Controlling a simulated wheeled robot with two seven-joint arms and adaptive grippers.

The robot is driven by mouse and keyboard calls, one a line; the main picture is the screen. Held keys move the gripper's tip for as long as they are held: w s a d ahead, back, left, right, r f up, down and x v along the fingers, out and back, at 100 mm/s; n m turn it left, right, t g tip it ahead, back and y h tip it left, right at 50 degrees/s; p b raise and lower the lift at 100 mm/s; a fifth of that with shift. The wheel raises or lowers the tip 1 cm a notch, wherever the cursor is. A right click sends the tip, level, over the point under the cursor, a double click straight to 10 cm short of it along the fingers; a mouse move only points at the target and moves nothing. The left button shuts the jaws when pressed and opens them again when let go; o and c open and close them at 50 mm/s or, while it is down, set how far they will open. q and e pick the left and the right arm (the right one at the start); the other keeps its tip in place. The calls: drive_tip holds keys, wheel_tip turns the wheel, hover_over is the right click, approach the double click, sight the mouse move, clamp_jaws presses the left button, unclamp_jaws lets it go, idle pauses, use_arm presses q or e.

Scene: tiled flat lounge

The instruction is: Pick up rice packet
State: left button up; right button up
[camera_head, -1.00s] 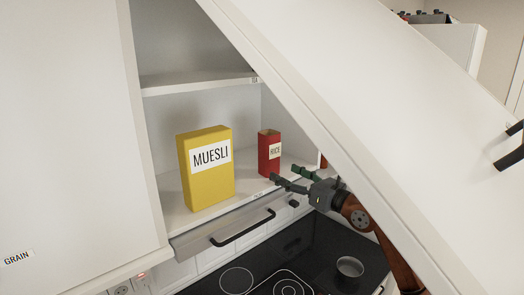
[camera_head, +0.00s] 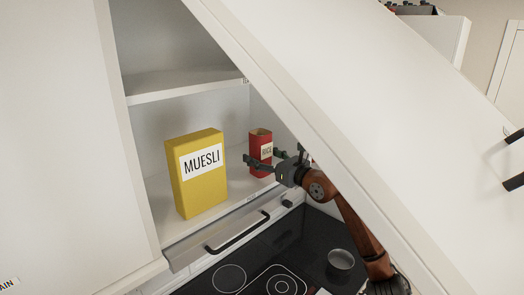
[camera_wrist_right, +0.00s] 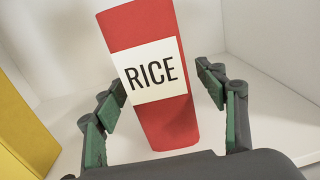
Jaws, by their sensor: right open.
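The rice packet (camera_head: 257,146) is a tall red box with a white RICE label, standing on the lower shelf of the open cupboard. My right gripper (camera_head: 268,160) reaches in from the right, in front of the packet. In the right wrist view, the rice packet (camera_wrist_right: 150,115) fills the middle, between the open fingers of my right gripper (camera_wrist_right: 160,105). My left gripper is not in view.
A yellow muesli box (camera_head: 198,190) stands on the same shelf to the left; it also edges into the wrist view (camera_wrist_right: 22,130). The slanted cupboard door (camera_head: 330,110) hangs over my right arm. A hob (camera_head: 255,275) with a grey pot (camera_head: 341,262) lies below.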

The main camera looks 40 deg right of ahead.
drive_tip(key=c, duration=1.5)
